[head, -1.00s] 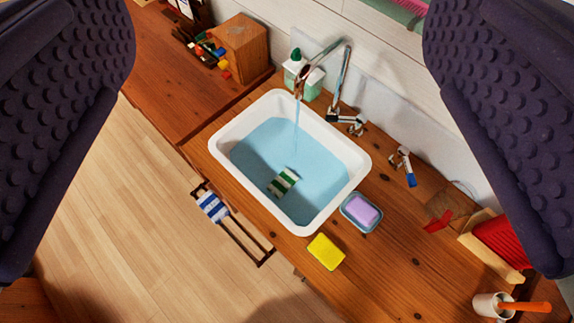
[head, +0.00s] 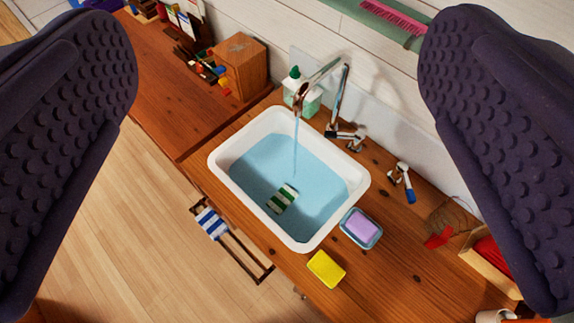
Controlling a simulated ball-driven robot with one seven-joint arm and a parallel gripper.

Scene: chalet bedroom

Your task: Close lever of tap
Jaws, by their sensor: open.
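The chrome tap (head: 338,98) stands behind the white sink (head: 219,163), with its spout over the basin. A thin stream of water (head: 295,146) runs from it into blue water in the sink. Its lever (head: 345,135) shows as a short dark and chrome piece at the foot of the tap, to the right. A second chrome fitting with a blue end (head: 404,183) stands apart on the counter further right. My gripper (head: 278,165) is open and empty, with its two dark studded fingers wide apart at the picture's sides. The tap lies beyond and between them.
A green-capped soap bottle (head: 302,92) stands close left of the tap. A purple soap in a dish (head: 361,227) and a yellow sponge (head: 326,269) lie by the sink's front right. A wooden box (head: 241,65) stands back left. A shelf (head: 375,20) hangs on the wall above.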

